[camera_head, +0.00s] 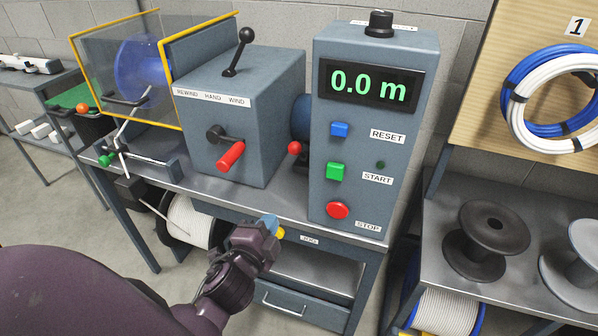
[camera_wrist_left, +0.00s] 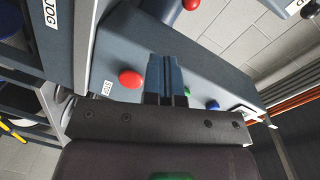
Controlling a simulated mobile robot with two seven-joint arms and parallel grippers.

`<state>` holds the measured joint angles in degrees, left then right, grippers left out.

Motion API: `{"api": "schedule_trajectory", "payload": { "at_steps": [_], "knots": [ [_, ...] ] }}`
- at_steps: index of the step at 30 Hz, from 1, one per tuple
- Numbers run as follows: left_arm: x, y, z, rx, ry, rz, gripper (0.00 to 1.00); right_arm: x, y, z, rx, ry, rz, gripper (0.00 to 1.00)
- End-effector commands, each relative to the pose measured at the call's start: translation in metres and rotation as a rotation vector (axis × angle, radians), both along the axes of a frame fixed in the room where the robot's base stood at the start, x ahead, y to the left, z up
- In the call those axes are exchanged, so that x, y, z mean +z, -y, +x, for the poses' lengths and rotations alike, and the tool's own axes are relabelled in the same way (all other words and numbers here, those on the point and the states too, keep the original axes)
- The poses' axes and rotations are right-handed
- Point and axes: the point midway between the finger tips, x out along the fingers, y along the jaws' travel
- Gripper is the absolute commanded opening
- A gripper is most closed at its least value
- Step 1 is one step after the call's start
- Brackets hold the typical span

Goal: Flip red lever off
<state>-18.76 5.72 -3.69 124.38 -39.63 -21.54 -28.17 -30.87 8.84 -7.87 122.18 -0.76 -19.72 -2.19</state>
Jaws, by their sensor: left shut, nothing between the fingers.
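A short lever with a red ball knob (camera_head: 294,148) stands between the gearbox and the control box, just left of the control box. A red ball, which looks like the same knob (camera_wrist_left: 191,4), shows at the top edge of the left wrist view. My left gripper (camera_head: 269,231) is in front of the bench's front edge, below and apart from the lever. In the left wrist view its two fingers (camera_wrist_left: 166,78) are together with nothing between them, seen against the control box. My right gripper is not in view.
The control box (camera_head: 328,195) has blue, green and red buttons. The gearbox (camera_head: 270,110) carries a red-handled crank (camera_head: 231,156) and a black lever (camera_head: 238,52). A yellow button (camera_head: 278,233) sits by the gripper near the JOG label. A shelf with spools (camera_head: 486,237) stands right.

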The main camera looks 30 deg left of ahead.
Motion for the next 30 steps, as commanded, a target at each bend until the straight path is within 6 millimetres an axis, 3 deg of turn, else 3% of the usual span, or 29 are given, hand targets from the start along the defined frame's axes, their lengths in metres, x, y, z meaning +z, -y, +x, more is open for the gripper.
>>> {"api": "schedule_trajectory", "payload": {
  "at_steps": [1, 13, 30],
  "knots": [
    [-0.012, -0.001, 0.004, 0.006, -0.005, 0.072, 0.0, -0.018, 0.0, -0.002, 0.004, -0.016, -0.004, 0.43],
    [-0.016, -0.011, 0.035, 0.1, -0.005, 0.711, 0.0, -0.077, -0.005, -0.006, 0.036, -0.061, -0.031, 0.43],
    [-0.044, -0.011, 0.059, 0.328, -0.155, 1.573, 0.0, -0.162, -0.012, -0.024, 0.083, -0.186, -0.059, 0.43]
  ]
}}
